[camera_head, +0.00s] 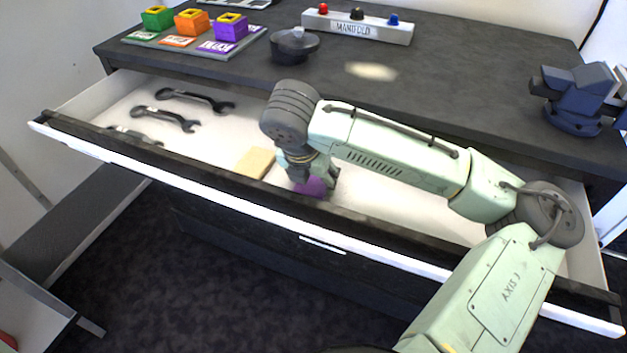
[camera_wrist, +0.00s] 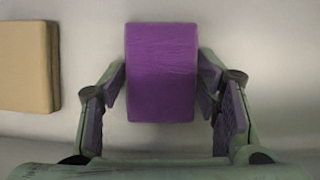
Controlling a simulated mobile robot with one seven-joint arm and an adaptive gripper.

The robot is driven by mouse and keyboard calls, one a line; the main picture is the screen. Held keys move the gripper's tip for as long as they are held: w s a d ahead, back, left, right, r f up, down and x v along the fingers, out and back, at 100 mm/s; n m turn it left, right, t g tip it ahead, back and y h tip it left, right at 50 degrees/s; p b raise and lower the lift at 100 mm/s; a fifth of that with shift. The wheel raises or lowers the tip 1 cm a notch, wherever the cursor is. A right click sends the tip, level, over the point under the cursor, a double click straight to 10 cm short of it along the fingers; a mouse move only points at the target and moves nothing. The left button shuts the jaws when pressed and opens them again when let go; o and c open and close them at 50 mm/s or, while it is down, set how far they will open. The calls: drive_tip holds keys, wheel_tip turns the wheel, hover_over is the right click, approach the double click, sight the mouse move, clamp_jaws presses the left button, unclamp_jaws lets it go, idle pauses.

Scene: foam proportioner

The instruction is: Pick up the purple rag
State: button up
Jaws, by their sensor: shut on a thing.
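The purple rag (camera_wrist: 161,72) is a small folded block. In the wrist view it stands between the two fingers of my gripper (camera_wrist: 161,95), which touch it from both sides. In the head view the purple rag (camera_head: 311,187) shows partly, low inside the open drawer, with my gripper (camera_head: 312,172) around it. My gripper is shut on the rag. I cannot tell whether the rag is lifted off the drawer floor. Part of it is hidden behind my gripper in the head view.
A tan folded block (camera_head: 255,162) lies left of the rag in the drawer (camera_head: 225,135). Several dark wrenches (camera_head: 165,118) lie further left. The drawer's front wall (camera_head: 200,172) is close in front. On the worktop are colored blocks, a dark round object (camera_head: 294,45), a manifold (camera_head: 358,27) and a vise (camera_head: 575,98).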

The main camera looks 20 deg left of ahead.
sight(312, 180)
drive_tip(key=shift+s+a+f, duration=0.1)
drive_tip(key=shift+a, duration=0.05)
wheel_tip(312, 180, up, 18)
drive_tip(key=shift+r, duration=0.25)
idle(0.3)
drive_tip(key=o, duration=0.5)
drive_tip(key=c, duration=0.4)
